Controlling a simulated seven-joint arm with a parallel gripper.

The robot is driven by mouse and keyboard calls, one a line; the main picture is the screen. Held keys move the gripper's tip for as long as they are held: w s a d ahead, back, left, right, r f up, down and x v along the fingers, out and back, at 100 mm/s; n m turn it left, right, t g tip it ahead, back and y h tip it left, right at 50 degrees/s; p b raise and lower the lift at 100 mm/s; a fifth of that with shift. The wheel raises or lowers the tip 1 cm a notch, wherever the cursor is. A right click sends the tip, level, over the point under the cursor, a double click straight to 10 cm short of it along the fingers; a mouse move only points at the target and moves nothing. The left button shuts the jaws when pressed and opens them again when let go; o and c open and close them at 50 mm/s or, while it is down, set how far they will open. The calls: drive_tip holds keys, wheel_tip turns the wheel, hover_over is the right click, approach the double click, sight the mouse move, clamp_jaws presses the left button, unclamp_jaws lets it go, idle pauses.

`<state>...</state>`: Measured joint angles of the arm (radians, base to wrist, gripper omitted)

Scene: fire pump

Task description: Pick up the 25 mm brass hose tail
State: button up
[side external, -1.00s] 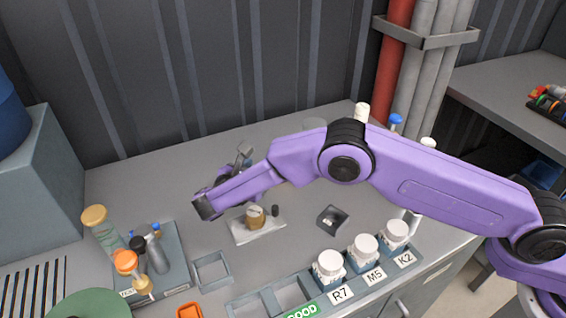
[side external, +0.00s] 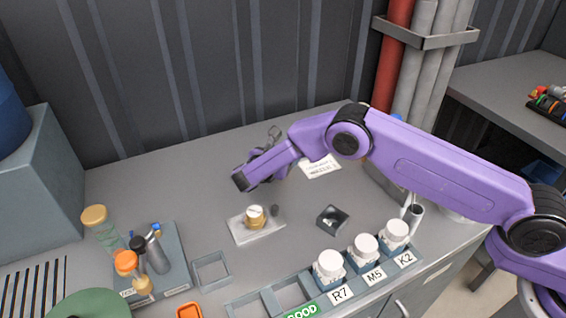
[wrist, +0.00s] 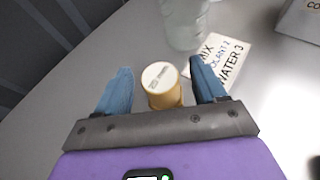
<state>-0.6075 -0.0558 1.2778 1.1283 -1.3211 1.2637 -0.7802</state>
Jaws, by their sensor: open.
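In the wrist view a brass-coloured stepped cylinder with a pale marked top (wrist: 164,87) stands on the bench between my gripper's (wrist: 160,70) two blue fingers. The fingers are apart, with a gap on each side of it. Its marking is too small to read. In the side view my gripper (side external: 260,170) is over the back middle of the bench and seems to hide this piece. A similar brass-coloured piece with a pale top (side external: 255,217) sits on a light plate (side external: 241,236) in front of my gripper. I cannot read which is 25 mm.
Past the fingers are a clear container (wrist: 184,22) and a printed card (wrist: 226,58). A small dark tray (side external: 332,220) lies right of the plate. White-lidded jars (side external: 363,249) line the front edge. Bottles stand in a rack (side external: 178,268) at left. The wall is behind.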

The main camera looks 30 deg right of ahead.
drive_tip(key=shift+w+d+f, duration=0.15)
drive_tip(key=shift+w+d, duration=0.1)
drive_tip(key=c, duration=1.2)
drive_tip(key=shift+o, duration=0.2)
drive_tip(key=shift+r, duration=0.2)
